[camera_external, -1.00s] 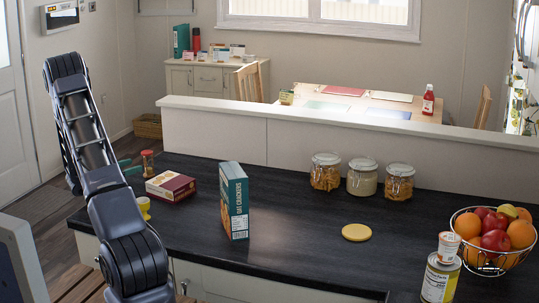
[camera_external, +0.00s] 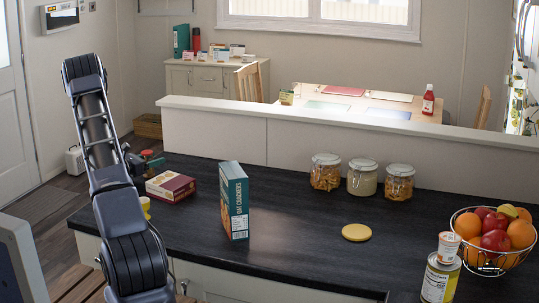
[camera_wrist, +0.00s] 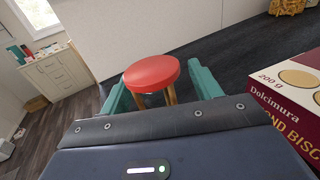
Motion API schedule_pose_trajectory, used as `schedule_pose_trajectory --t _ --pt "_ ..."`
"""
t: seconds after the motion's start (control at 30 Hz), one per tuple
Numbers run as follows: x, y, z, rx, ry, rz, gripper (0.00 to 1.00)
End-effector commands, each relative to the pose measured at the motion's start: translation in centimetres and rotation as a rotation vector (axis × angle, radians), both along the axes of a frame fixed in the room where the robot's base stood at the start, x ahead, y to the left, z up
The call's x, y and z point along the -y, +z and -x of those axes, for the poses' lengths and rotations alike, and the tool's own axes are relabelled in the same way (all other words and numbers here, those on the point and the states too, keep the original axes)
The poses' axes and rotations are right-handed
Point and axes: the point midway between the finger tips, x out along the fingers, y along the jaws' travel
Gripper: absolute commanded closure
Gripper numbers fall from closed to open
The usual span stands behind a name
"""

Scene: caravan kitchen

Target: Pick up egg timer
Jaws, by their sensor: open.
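The egg timer (camera_wrist: 152,72) has a round red top and wooden posts. In the wrist view it stands between the two teal fingers of my gripper (camera_wrist: 160,88), which are open on either side of it. Its lower part is hidden behind the gripper body, and I cannot tell whether a finger touches it. In the external view only the red top of the timer (camera_external: 147,154) shows at the counter's left end, with my gripper (camera_external: 150,163) around it and mostly hidden by my arm.
A dark red biscuit box (camera_external: 170,186) lies close to the right of the timer. A yellow object (camera_external: 145,207) is partly hidden by my arm. A teal cracker box (camera_external: 234,201) stands further right on the dark counter (camera_external: 290,230). Jars (camera_external: 362,178) stand at the back.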

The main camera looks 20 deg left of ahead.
Motion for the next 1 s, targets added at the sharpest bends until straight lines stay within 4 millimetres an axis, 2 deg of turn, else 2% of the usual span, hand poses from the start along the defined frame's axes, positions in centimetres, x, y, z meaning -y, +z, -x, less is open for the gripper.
schedule_pose_trajectory --t 0.13,0.3,0.37,0.4,0.63,0.77,0.87,1.0 --pt "-0.1 0.0 0.1 0.000 0.001 0.000 0.39" --pt "-0.1 0.0 0.1 0.000 0.000 0.000 0.72" --pt "-0.1 0.0 0.1 0.000 0.000 0.000 0.84" --pt "-0.1 0.0 0.1 0.000 0.000 0.000 0.86" --pt "-0.1 0.1 0.1 0.000 0.000 0.000 0.86" --pt "-0.1 0.8 0.1 0.001 0.000 -0.002 0.86" --pt "-0.1 2.2 0.1 0.002 0.001 -0.002 0.86" --pt "-0.1 5.2 0.1 0.002 0.001 -0.004 0.86"
